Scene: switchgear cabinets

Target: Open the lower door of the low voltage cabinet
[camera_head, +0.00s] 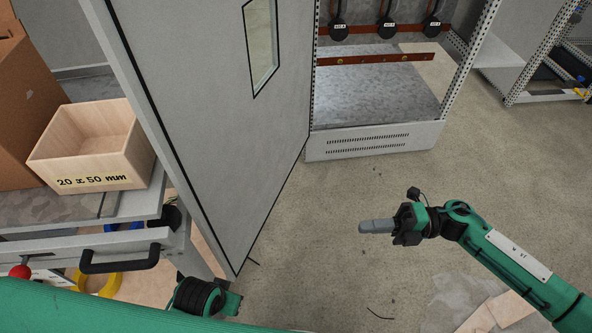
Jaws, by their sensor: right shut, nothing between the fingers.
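The grey cabinet door (215,110) with a narrow window stands swung wide open, left of the cabinet opening. Its hinged side meets the cabinet (375,142) near the middle of the view, and its free edge is toward me at the lower left. Inside the cabinet a metal floor plate and a copper bar show. My right gripper (377,227) is shut and empty, above the bare floor, to the right of the door and apart from it. Parts of my left arm show at the bottom left, close to the door's lower corner. My left gripper does not show.
At the left, a wooden box (95,147) marked "20 x 50 mm" stands on a workbench (60,210) with a black-handled drawer, beside a brown carton (25,110). Open metal frames stand at the upper right. The floor (330,275) before the cabinet is mostly clear.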

